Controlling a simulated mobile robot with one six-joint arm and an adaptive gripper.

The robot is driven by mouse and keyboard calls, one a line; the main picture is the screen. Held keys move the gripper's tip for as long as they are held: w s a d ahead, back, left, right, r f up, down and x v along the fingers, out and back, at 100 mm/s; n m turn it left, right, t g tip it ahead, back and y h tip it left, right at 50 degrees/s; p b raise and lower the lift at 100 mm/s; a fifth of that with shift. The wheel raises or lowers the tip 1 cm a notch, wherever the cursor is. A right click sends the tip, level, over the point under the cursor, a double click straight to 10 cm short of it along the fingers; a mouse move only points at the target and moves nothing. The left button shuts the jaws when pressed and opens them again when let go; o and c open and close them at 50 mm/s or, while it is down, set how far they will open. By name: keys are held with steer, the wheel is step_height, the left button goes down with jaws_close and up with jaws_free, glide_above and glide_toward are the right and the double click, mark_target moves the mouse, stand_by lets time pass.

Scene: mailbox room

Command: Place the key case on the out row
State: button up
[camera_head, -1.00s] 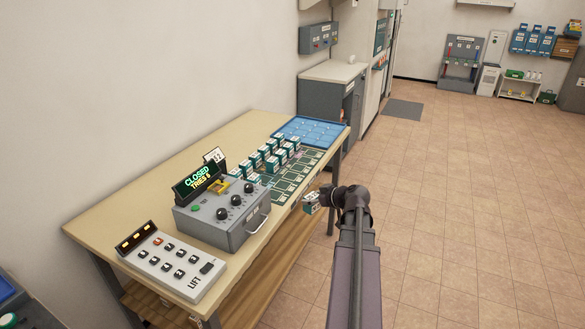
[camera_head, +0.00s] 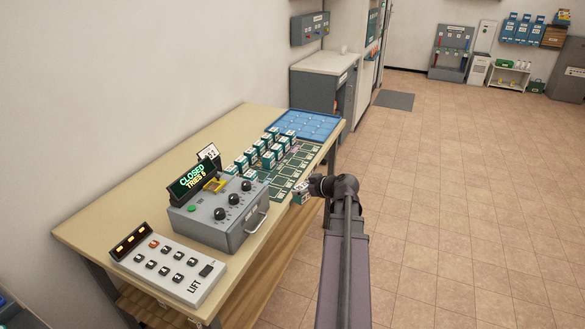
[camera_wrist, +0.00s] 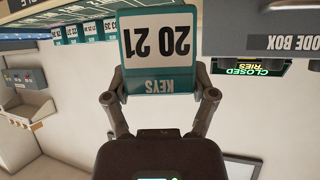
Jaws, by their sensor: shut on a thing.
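The key case (camera_wrist: 157,50) is a white and teal block marked "KEYS" and "20 21", upside down in the wrist view. My gripper (camera_wrist: 160,88) is shut on it, one finger on each side. In the head view my gripper (camera_head: 312,188) holds the key case (camera_head: 300,193) at the table's right edge, beside the green marked slots (camera_head: 281,184). I cannot tell whether it touches the table. Several similar teal and white cases (camera_head: 268,157) stand in rows on the table behind the slots. Which row is the out row cannot be read.
The grey code box (camera_head: 218,212) with knobs and a "CLOSED" display stands on the table (camera_head: 120,205) nearer me. A lift panel (camera_head: 170,268) lies in front of it. A blue tray (camera_head: 305,124) is at the far end. The floor to the right is clear.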

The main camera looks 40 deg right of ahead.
steer(key=shift+w+a+n+y, duration=0.1)
steer(key=shift+a+n+y, duration=0.8)
steer(key=shift+a+y, duration=0.1)
steer(key=shift+a+r+n+g+y, duration=0.15)
steer(key=shift+a+n+g+y, duration=0.25)
steer(key=shift+a+n+y, duration=0.55)
steer(key=w+d, duration=0.1)
steer(key=w, duration=0.3)
steer(key=w+d+f, duration=0.1)
steer(key=w, duration=0.3)
steer(key=w+b, duration=0.1)
steer(key=w, duration=0.4)
steer(key=shift+d+f, duration=0.15)
steer(key=shift+d, duration=0.25)
steer(key=shift+w+d, duration=0.15)
steer(key=shift+w, duration=0.3)
steer(key=shift+w+d+f+b, duration=0.15)
steer(key=shift+w+f+b, duration=0.7)
steer(key=shift+f+b, duration=0.05)
steer(key=shift+s+f+b, duration=0.1)
steer(key=shift+f+b, duration=0.9)
